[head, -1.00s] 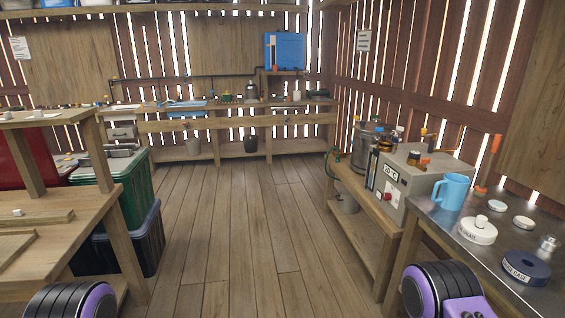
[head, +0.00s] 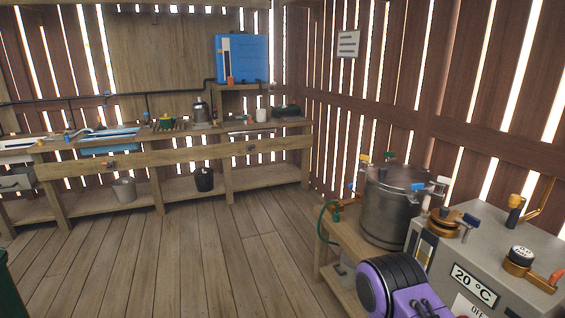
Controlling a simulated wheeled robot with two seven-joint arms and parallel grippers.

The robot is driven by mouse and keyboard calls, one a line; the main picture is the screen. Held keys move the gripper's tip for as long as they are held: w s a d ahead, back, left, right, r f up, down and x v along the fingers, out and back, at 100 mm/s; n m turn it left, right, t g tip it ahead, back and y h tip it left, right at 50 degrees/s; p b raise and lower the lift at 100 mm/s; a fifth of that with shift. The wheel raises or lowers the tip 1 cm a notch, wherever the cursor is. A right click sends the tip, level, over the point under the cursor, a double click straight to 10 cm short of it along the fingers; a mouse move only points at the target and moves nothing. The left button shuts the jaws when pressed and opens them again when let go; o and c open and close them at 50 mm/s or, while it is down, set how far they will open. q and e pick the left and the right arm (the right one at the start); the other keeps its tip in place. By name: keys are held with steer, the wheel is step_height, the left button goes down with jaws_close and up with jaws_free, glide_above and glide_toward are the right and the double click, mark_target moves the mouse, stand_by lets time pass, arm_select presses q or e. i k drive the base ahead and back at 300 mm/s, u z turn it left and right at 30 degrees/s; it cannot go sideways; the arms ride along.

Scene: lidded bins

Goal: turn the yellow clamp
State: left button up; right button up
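A steel pot (head: 385,215) with a lid stands on the wooden bench at the right in the head view. Clamps with coloured handles sit around its rim. A yellow clamp handle (head: 364,158) is at the back left of the rim, beside a green one (head: 389,156). A further blue handle (head: 350,186) is at the left. The clamps are small, and their exact turn is hard to tell. A purple and black part of my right arm shows at the bottom; neither gripper shows.
A grey machine (head: 500,260) marked 20 °C stands right of the pot. A green hose (head: 323,222) hangs at the bench's left. Wooden floor (head: 210,260) is open on the left. A long bench (head: 180,153) with a blue tank (head: 242,60) lines the back.

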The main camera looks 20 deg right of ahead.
mark_target(366, 159)
steer(key=i, duration=3.5)
steer(key=z, duration=2.55)
